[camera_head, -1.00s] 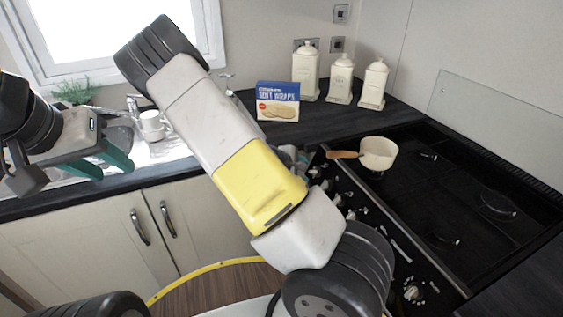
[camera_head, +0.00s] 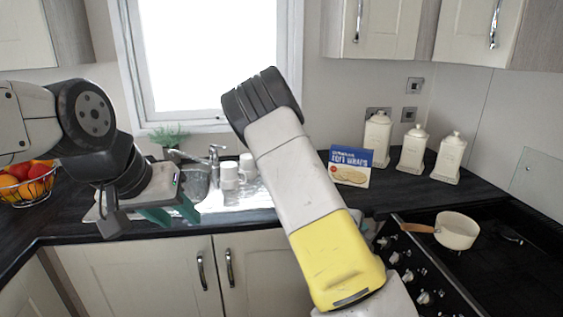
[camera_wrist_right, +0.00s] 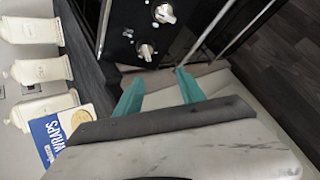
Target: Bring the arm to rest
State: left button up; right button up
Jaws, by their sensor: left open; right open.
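My left gripper (camera_head: 172,212), with teal fingers, is open and empty above the counter by the sink, at the left in the head view. My right arm (camera_head: 300,190), white with a yellow section, crosses the middle of the head view. Its gripper is hidden there behind the arm. In the right wrist view my right gripper (camera_wrist_right: 160,88) shows two teal fingers apart with nothing between them. It is near the front of the black cooker (camera_wrist_right: 165,35) with its knobs.
A cream pan (camera_head: 457,231) with a wooden handle stands on the hob. A blue wraps box (camera_head: 350,167) and three cream canisters (camera_head: 413,150) stand on the back counter. White mugs (camera_head: 229,176) are by the sink (camera_head: 250,200). A fruit basket (camera_head: 28,186) is at far left.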

jog(key=s+a+r+m+y, duration=0.3)
jog(key=a+r+y, duration=0.2)
jog(key=a+r, duration=0.3)
jog(key=s+a+r+m+y, duration=0.25)
jog(key=a+r+y, duration=0.3)
jog(key=a, duration=0.45)
jog(key=s+r+m+t, duration=0.1)
jog(key=s+r+m, duration=0.3)
jog(key=s+r, duration=1.1)
jog(key=shift+s+t, duration=0.3)
jog(key=shift+s, duration=0.6)
jog(key=shift+s+d+m+h, duration=0.2)
jog(key=shift+s+m+h, duration=0.05)
